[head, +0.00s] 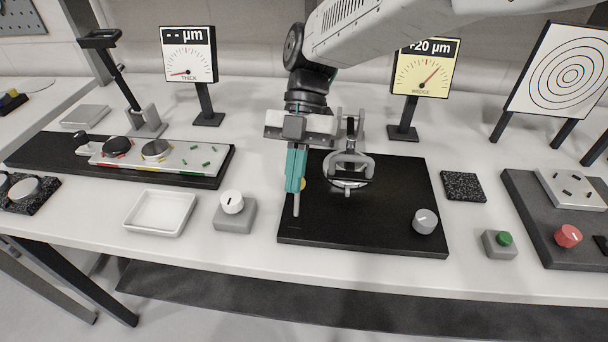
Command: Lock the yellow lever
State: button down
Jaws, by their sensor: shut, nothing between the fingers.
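My gripper (294,188) points down over the left part of a black baseplate (375,240). Its teal fingers are shut with nothing between them. A small yellow part (303,184) shows just right of the fingertips, mostly hidden behind them; it may be the yellow lever. A pale grey rod (296,206) shows directly below the fingertips on the plate. I cannot tell whether the fingers touch either part, or which way the lever is turned. The grey mirror fixture (349,165) stands on the plate to the right of my gripper.
A grey knob (425,221) sits at the plate's front right. A white knob on a grey block (234,208) and a white tray (160,213) stand to the left. A "+20 µm" gauge (424,70) stands behind. A black speckled block (463,187) lies to the right.

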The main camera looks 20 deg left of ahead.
jog(key=shift+r, duration=0.1)
jog(key=shift+r, duration=0.7)
jog(key=shift+s+r, duration=0.2)
jog(key=v, duration=0.9)
jog(key=shift+a, duration=0.3)
jog(key=shift+r, duration=0.15)
